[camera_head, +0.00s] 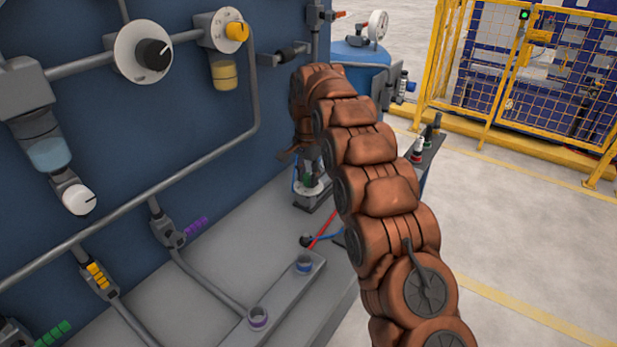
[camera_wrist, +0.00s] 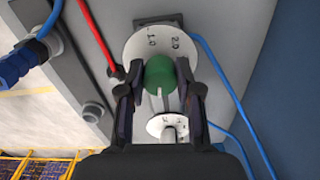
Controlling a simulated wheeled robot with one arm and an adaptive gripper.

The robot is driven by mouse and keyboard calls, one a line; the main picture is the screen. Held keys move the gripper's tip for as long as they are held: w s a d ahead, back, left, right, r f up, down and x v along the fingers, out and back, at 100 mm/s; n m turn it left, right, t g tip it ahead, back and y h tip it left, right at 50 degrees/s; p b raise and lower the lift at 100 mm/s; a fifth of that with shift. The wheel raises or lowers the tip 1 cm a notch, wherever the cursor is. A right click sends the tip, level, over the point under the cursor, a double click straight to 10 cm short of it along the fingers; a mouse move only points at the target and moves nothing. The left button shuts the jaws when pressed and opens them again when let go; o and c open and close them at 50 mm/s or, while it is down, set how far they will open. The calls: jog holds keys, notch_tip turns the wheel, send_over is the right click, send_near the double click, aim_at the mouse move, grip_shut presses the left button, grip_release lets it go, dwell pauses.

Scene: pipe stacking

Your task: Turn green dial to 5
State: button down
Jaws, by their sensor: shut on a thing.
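The green dial (camera_wrist: 159,72) stands in the middle of the wrist view, in front of a round white plate with printed numbers (camera_wrist: 150,45). Only part of the numbers shows, and I cannot read a setting of 5. My gripper (camera_wrist: 160,82) has one black finger on each side of the dial and is shut on it. In the head view the green dial (camera_head: 309,181) is a small patch below the end of my arm, mostly hidden. A smaller white round face with a grey stem (camera_wrist: 168,126) sits between the fingers, nearer the palm.
A red hose (camera_wrist: 97,35) runs left of the dial and blue hoses (camera_wrist: 225,80) run right. A blue fitting (camera_wrist: 20,62) is at far left. In the head view, a black dial (camera_head: 153,54) and a yellow dial (camera_head: 236,32) are on the blue panel. Yellow fencing (camera_head: 490,75) stands behind.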

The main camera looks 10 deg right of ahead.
aim_at(308, 176)
dwell(0.5)
jog(key=c, duration=0.8)
grip_release()
jog(key=shift+r, duration=3.8)
